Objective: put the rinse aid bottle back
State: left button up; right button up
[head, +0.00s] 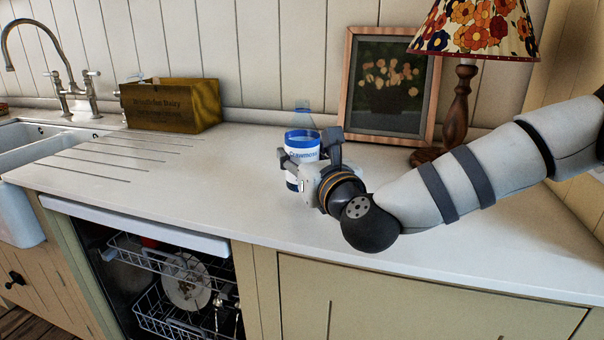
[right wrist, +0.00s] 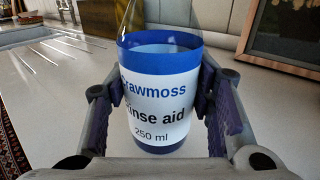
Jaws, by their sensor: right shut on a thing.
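The rinse aid bottle (head: 301,142) is clear on top, with a blue and white label that reads "Rinse aid 250 ml" in the right wrist view (right wrist: 158,92). It stands upright at the worktop (head: 240,200), in front of the picture frame and to its left. My right gripper (head: 304,160) is shut on the bottle, with one finger on each side of the label (right wrist: 151,98). The gripper hides part of the bottle's lower half in the head view. I cannot tell whether the bottle's base touches the worktop. My left gripper is not in view.
A wooden box (head: 172,105) stands at the back left beside the sink (head: 45,145) and tap (head: 62,75). A picture frame (head: 388,85) and lamp (head: 463,100) stand behind my right arm. Below the worktop, the dishwasher (head: 170,280) is open, with racks and plates. The worktop's middle is clear.

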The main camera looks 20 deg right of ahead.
jog(key=f, duration=0.3)
jog(key=shift+w+d+f, duration=0.1)
jog(key=shift+w+f, duration=0.15)
jog(key=shift+f, duration=0.1)
jog(key=shift+r, duration=0.1)
jog(key=shift+f+b, duration=0.3)
jog(key=o, duration=1.3)
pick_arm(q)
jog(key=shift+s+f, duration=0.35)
pick_arm(e)
jog(key=shift+r, duration=0.1)
jog(key=shift+s+r, duration=0.15)
jog(key=shift+r, duration=0.2)
jog(key=s, duration=1.2)
jog(key=shift+d+f, duration=0.15)
jog(key=shift+d, duration=0.2)
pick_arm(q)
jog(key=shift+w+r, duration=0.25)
